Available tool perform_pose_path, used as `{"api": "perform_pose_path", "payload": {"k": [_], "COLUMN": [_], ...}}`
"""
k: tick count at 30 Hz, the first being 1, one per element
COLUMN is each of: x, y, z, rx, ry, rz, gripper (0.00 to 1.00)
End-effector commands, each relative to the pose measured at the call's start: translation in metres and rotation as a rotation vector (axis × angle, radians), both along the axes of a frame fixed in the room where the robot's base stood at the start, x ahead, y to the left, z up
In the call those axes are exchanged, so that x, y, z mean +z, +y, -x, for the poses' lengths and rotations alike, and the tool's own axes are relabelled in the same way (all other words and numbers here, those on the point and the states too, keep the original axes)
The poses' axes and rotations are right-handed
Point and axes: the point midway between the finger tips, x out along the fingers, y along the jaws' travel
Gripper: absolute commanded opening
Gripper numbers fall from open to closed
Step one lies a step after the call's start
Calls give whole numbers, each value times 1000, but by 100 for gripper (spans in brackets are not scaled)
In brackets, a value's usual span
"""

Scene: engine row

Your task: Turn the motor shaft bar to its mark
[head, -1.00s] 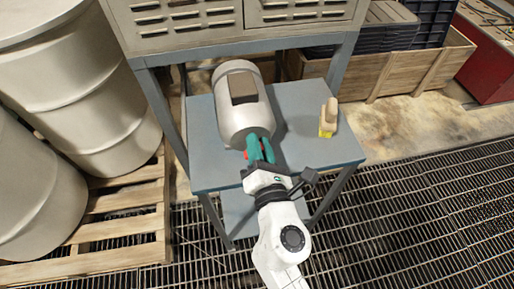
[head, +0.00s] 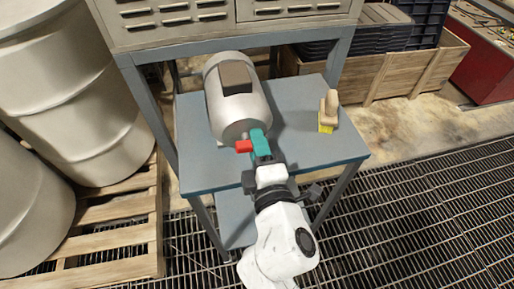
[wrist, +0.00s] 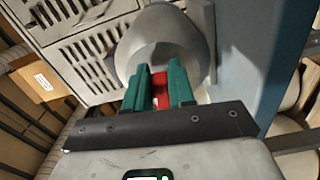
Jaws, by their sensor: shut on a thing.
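The motor (head: 232,100) is a pale grey cylinder lying on a blue-grey bench, its round end towards me. A red shaft bar (head: 244,146) juts left from the low middle of that end. My gripper (head: 258,140) reaches it from the front, its teal fingers seen edge-on, one over the other. In the wrist view the red bar (wrist: 160,88) sits between the two teal fingers, which are shut on it. The motor's end (wrist: 165,45) lies just beyond. The fingers hide part of the bar. I cannot make out the mark in either view.
A wooden-handled brush with yellow bristles (head: 328,112) stands on the bench (head: 300,150), right of the motor. A grey louvred cabinet (head: 200,20) rises behind. Pale drums (head: 90,90) on a wooden pallet (head: 110,235) stand left. Grating floor on the right is open.

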Motion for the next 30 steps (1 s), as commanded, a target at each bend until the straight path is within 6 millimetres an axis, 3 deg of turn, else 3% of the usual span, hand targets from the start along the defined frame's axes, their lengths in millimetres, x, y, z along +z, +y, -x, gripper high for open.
{"api": "perform_pose_path", "payload": {"k": [30], "x": [-21], "y": [9], "z": [3], "rx": [-4], "ry": [270], "rz": [-925], "gripper": [0]}}
